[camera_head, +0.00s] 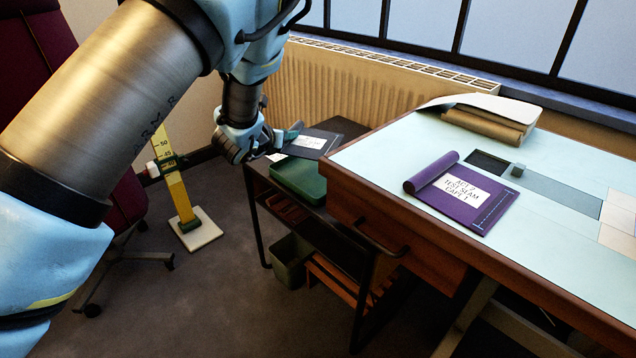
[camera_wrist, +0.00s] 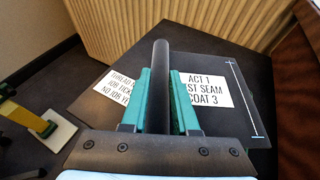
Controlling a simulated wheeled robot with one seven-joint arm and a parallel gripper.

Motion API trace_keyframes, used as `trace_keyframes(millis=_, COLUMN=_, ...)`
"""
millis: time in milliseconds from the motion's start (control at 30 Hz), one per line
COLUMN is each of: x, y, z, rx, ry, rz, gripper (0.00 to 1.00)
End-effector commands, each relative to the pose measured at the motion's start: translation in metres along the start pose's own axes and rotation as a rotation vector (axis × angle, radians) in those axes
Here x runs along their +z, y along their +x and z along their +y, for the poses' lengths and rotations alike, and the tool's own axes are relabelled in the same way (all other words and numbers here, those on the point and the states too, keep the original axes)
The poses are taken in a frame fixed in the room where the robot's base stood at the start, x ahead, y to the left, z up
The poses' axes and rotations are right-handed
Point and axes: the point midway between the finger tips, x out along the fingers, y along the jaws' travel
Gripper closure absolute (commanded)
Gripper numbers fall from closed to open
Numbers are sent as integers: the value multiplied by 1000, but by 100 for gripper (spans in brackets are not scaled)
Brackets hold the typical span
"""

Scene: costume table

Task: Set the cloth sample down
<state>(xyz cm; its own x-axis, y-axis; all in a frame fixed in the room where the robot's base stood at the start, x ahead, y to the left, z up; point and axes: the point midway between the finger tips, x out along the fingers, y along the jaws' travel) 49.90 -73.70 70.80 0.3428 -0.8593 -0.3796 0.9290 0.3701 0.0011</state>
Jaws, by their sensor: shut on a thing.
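My gripper (camera_head: 287,136) is at the far left end of the low side table. In the wrist view its green fingers (camera_wrist: 160,85) are shut on the dark rolled edge of the cloth sample (camera_wrist: 240,90). The sample is a flat, near-black piece with a white label reading "ACT 1", "SEAM" and "COAT 3", partly hidden by a finger. In the head view the sample (camera_head: 322,137) lies roughly level over the dark side table (camera_head: 345,126). I cannot tell whether it touches the top. A white job ticket label (camera_wrist: 117,85) shows left of the roll.
A green tray (camera_head: 298,184) sits just in front of the sample. The higher work table (camera_head: 385,165) stands right, with a purple sample (camera_head: 470,205) on it. A yellow measuring stand (camera_head: 180,195) is on the floor left. The radiator (camera_head: 335,85) is behind.

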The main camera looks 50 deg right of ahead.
Motion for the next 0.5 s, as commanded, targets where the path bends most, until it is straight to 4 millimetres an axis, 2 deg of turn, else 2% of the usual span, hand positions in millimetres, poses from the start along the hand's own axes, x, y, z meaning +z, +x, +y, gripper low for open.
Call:
trace_keyframes(millis=67, x=7, y=5, z=-13, rx=-27, ry=8, rz=-2, gripper=100)
trace_keyframes(millis=167, x=4, y=10, z=-20, rx=-41, ry=16, rz=3, gripper=100)
trace_keyframes(millis=333, x=-25, y=22, z=-20, rx=-43, ry=16, rz=6, gripper=100)
trace_keyframes(millis=500, x=-43, y=30, z=-20, rx=-43, ry=15, rz=3, gripper=100)
